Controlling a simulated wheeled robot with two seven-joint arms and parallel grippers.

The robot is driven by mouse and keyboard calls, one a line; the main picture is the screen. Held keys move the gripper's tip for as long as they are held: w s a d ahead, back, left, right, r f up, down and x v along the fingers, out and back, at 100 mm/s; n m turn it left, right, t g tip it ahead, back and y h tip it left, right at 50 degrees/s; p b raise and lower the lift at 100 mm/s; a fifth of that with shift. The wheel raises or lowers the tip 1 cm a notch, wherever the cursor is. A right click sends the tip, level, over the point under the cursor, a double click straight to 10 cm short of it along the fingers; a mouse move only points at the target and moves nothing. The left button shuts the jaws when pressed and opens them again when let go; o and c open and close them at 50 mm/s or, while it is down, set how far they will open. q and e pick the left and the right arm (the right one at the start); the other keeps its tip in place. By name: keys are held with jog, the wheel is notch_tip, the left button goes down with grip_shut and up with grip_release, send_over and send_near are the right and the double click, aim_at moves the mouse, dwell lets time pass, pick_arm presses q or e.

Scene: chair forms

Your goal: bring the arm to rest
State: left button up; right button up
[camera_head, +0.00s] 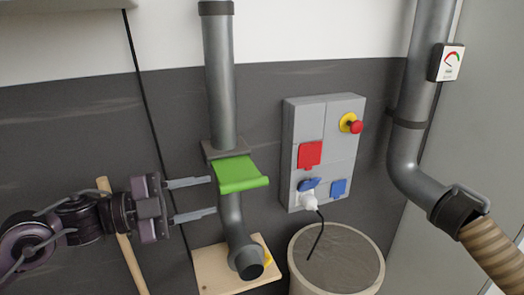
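My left gripper (199,199) comes in from the left in the head view. Its two grey fingers are spread apart and point right, with nothing between them. Their tips are just left of a grey vertical pipe (220,85) and its green flap (240,174); I cannot tell whether they touch it. My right gripper is not in view.
A grey socket box (294,135) on the wall has a red flap, blue flaps, a plugged-in white plug and a red button (356,127). A bin (296,258) stands below. A large pipe (405,165) with a brown hose is at right. A wooden stick (131,262) is behind my arm.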

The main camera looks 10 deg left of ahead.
pick_arm(q)
jog(key=w+a+f+n+t+y, duration=0.1)
jog(key=a+f+n+t+y, duration=0.15)
jog(key=f+n+y, duration=0.65)
jog(key=a+f+n+t+y, duration=0.1)
jog(key=a+f+n+y, duration=0.4)
jog(key=f, duration=0.5)
jog(key=s+d+f+n+g, duration=0.3)
jog(key=s+d+f+g, duration=0.25)
jog(key=s, duration=0.25)
jog(key=s+d+f+n+g, duration=0.3)
jog(key=s+d+f+g, duration=0.15)
jog(key=s+f, duration=0.25)
notch_tip(320, 180, down, 28)
jog(key=s+g, duration=0.1)
jog(key=s, duration=0.1)
jog(key=s+a+f, duration=0.2)
jog(key=s+f, duration=0.7)
jog(key=s, duration=0.1)
jog(key=s+a+f+g+y, duration=0.1)
jog(key=s+a+f, duration=0.1)
jog(key=s+f, duration=0.7)
jog(key=shift+s+f, duration=0.35)
jog(key=shift+f, duration=0.4)
jog(key=shift+g, duration=0.25)
